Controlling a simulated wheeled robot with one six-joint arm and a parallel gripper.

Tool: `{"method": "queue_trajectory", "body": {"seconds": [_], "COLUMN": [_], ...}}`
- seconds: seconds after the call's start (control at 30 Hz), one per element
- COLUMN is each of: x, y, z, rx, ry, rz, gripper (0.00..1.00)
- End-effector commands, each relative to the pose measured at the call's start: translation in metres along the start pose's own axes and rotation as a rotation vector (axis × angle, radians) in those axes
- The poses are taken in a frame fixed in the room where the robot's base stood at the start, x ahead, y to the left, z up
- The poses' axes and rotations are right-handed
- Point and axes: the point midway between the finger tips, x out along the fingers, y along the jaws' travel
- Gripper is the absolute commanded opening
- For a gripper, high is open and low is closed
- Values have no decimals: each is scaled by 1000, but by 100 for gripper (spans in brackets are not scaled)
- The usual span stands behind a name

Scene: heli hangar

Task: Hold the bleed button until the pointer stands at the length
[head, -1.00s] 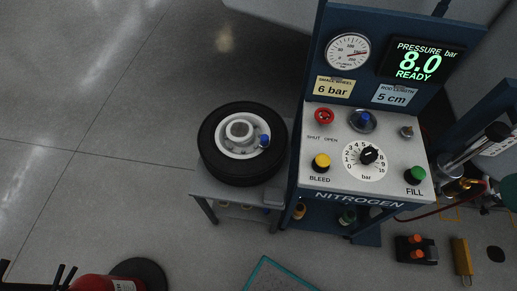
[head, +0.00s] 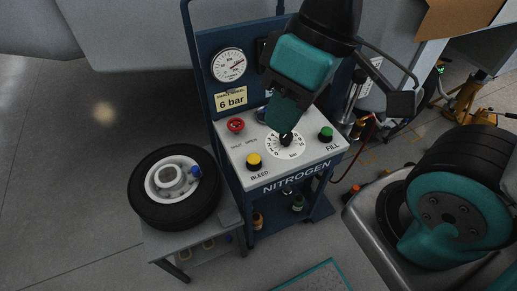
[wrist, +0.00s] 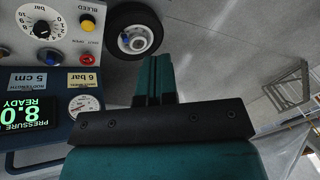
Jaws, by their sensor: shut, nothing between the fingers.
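The yellow bleed button (head: 254,161) sits on the front left of the nitrogen cart's sloped panel (head: 236,150). It also shows in the wrist view (wrist: 87,25). The card reading "rod length 5 cm" (wrist: 28,82) shows upside down in the wrist view; in the head view it is hidden behind my arm. The display (wrist: 27,115) reads 8.0, ready. The round gauge (head: 229,65) has a thin pointer. My gripper (head: 285,130) is shut and empty, in front of the panel near the dial in the head view, apart from the bleed button.
The panel also carries a red knob (head: 236,125), a numbered dial (head: 287,146) and a green fill button (head: 326,134). A small wheel (head: 147,210) lies on a low stand to the left. A silver cylinder (head: 353,92) stands right of the cart. The left floor is open.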

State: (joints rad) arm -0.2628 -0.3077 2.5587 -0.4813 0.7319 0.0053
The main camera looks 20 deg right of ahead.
Motion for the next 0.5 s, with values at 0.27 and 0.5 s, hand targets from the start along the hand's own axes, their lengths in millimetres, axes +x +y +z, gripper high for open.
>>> {"method": "queue_trajectory", "body": {"seconds": [0.27, 0.5], "x": [33, 94], "y": [70, 199], "z": [-42, -66], "rx": [558, 1416], "ry": [-43, -119], "rz": [-44, -130], "gripper": [0, 0]}}
